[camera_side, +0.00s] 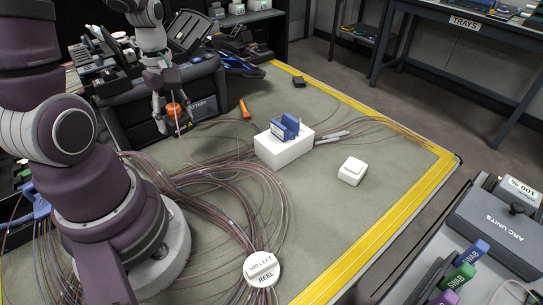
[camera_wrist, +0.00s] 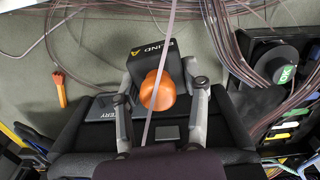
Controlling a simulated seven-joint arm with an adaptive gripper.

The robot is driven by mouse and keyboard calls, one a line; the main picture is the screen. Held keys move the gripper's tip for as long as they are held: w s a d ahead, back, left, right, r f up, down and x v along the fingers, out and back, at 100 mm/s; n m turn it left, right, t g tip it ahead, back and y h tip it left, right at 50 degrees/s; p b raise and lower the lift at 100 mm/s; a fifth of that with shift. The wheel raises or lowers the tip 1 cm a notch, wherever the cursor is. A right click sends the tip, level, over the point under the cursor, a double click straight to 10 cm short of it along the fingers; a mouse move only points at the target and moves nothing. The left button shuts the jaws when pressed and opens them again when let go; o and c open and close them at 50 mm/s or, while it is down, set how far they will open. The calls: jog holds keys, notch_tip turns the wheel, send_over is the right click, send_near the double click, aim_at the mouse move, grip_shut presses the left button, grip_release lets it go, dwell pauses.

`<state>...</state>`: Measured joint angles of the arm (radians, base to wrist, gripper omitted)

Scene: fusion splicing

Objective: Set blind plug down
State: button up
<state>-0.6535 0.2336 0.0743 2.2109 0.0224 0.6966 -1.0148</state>
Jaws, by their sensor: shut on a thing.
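The blind plug is a black block (camera_wrist: 152,55) lettered "BLIND" with an orange knob (camera_wrist: 157,91), in the wrist view. My gripper (camera_wrist: 158,68) has its two grey fingers on either side of the black block and is shut on it. In the side view my gripper (camera_side: 173,116) is at the front of a black machine (camera_side: 118,120), and the orange knob (camera_side: 174,110) shows between the fingers. The "BATTERY" panel (camera_side: 202,108) is just right of them. Whether the plug touches the machine or the mat is hard to tell.
A white block (camera_side: 283,149) with a blue holder (camera_side: 285,127) stands mid-mat. A white square piece (camera_side: 352,171) lies to its right. An orange-handled tool (camera_side: 245,109) lies near the machine. Loose fibre strands and a "REEL" disc (camera_side: 261,268) cover the front left. The right mat is mostly clear.

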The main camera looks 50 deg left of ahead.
jog(key=w+d+m, duration=0.3)
jog(key=w+m, duration=0.1)
jog(key=w, duration=0.1)
jog(key=m, duration=1.5)
send_over(312, 219)
jog(key=a, duration=0.1)
jog(key=shift+m, duration=0.4)
jog(key=f, duration=0.6)
jog(key=d+f, duration=0.1)
jog(key=f, duration=0.2)
jog(key=shift+f, duration=0.1)
jog(key=o, duration=1.2)
jog(key=shift+c, duration=0.2)
